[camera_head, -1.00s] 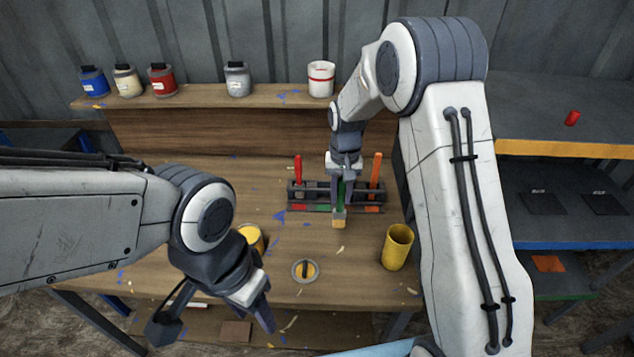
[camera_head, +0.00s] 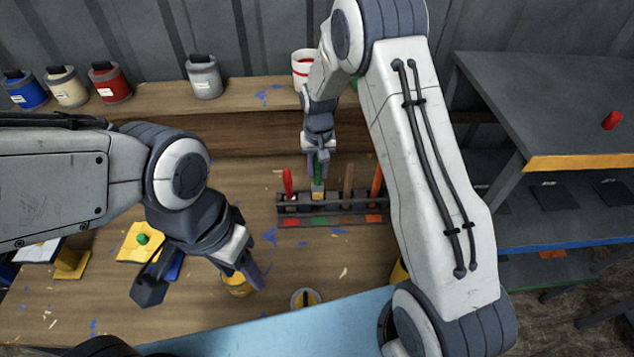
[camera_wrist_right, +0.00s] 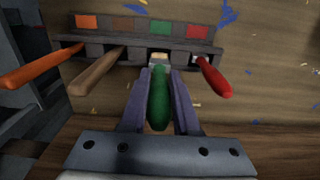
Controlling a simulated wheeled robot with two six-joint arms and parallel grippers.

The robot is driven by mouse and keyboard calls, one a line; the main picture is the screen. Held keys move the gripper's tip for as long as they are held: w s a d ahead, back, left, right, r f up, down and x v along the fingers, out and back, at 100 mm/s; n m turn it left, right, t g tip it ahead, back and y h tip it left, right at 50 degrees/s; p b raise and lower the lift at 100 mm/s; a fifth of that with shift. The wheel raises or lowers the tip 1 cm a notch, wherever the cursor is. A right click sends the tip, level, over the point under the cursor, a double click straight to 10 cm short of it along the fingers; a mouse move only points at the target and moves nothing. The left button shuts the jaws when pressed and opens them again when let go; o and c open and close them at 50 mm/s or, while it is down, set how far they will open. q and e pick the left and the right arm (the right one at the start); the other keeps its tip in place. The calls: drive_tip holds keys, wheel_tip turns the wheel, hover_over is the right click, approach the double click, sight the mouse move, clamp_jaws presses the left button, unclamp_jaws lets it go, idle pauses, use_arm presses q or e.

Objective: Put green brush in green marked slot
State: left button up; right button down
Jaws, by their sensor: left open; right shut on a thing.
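The green brush (camera_wrist_right: 158,100) is between the fingers of my right gripper (camera_wrist_right: 160,85), which is shut on its handle. In the head view my right gripper (camera_head: 318,170) holds it upright, with the pale bristle end (camera_head: 318,194) down at the rack (camera_head: 335,208). In the right wrist view that end lines up with the gap at the green mark (camera_wrist_right: 161,30). I cannot tell how deep it sits. The green mark (camera_head: 320,222) also shows on the rack's front in the head view. My left gripper (camera_head: 252,272) is open and empty, left of the rack.
A red brush (camera_head: 288,182), a brown brush (camera_head: 348,178) and an orange brush (camera_head: 376,182) stand in the rack beside the green one. Paint cans line the back shelf. A yellow can (camera_head: 237,286) is near my left gripper. Bare tabletop lies left of the rack.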

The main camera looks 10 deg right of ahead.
sight(318, 186)
wheel_tip(318, 186, down, 5)
drive_tip(key=shift+d+p, duration=0.1)
drive_tip(key=shift+p, duration=0.55)
drive_tip(key=shift+f, duration=0.15)
drive_tip(key=c, duration=0.7)
unclamp_jaws()
drive_tip(key=shift+o, duration=0.2)
